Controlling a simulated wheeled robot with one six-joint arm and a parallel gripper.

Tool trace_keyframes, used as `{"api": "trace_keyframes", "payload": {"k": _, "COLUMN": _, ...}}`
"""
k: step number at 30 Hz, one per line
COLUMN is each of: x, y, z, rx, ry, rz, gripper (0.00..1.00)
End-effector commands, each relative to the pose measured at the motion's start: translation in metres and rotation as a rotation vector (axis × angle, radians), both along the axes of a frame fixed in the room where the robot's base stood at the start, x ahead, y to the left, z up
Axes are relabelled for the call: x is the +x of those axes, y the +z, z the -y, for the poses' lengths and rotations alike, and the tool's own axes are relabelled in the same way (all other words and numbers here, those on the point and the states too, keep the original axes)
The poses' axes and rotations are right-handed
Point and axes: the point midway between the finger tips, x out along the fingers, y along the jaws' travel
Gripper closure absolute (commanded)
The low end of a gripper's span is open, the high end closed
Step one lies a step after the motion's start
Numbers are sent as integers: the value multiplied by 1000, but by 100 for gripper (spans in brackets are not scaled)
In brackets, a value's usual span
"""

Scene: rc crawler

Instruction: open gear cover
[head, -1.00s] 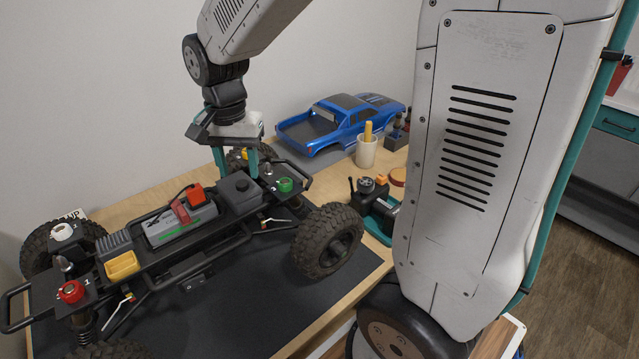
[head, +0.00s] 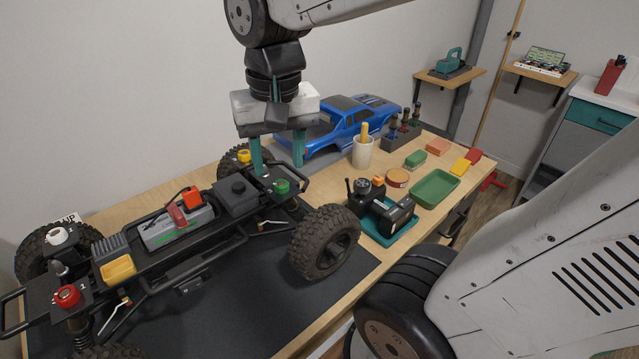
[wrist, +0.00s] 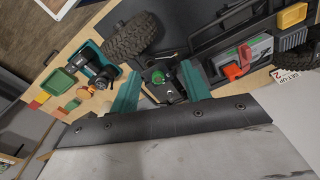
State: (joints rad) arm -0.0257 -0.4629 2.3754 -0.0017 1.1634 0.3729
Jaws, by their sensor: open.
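The RC crawler chassis (head: 205,252) stands on a black mat on the bench. My gripper (head: 278,164) is open and empty, fingers pointing down, above and to the right of the box, near the green cap. In the wrist view the green cap (wrist: 157,77) shows between the two teal fingers; the dark box (wrist: 190,46) is partly hidden beyond the right finger.
The battery (head: 180,226) with red connectors and a yellow tray (head: 118,269) are on the chassis. The black mat's front is clear.

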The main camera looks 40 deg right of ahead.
Motion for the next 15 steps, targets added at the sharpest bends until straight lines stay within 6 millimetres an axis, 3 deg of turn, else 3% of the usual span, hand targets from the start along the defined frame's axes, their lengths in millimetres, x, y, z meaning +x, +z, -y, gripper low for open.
{"api": "trace_keyframes", "payload": {"k": 9, "x": -58, "y": -4, "z": 6, "rx": -18, "ry": 202, "rz": 31, "gripper": 53}}
{"api": "trace_keyframes", "payload": {"k": 15, "x": -79, "y": -10, "z": 8, "rx": -28, "ry": 286, "rz": 43, "gripper": 53}}
